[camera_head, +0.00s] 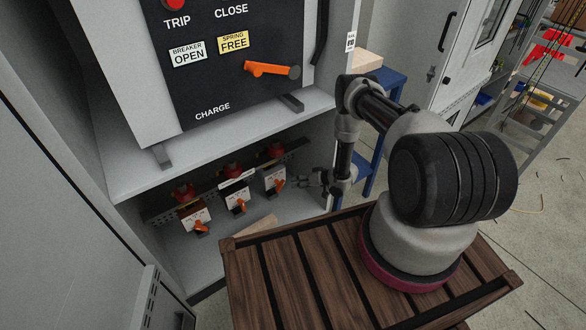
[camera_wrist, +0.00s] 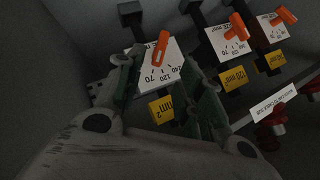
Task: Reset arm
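My gripper (camera_head: 299,181) is at the lower right of the cabinet's lower compartment, just right of the rightmost small switch unit (camera_head: 275,180). In the wrist view my gripper (camera_wrist: 162,80) has its two fingers apart, one on each side of a white-faced unit (camera_wrist: 155,80) with an orange lever (camera_wrist: 161,48). Nothing shows clamped between them. Whether a fingertip touches the unit cannot be told. My arm reaches down into the compartment from the right.
Two more units with orange levers, a middle one (camera_head: 237,201) and a left one (camera_head: 197,221), sit in the row, with red knobs above. The shelf (camera_head: 220,140) and breaker panel (camera_head: 215,70) are overhead. A blue stand (camera_head: 388,85) is behind my arm.

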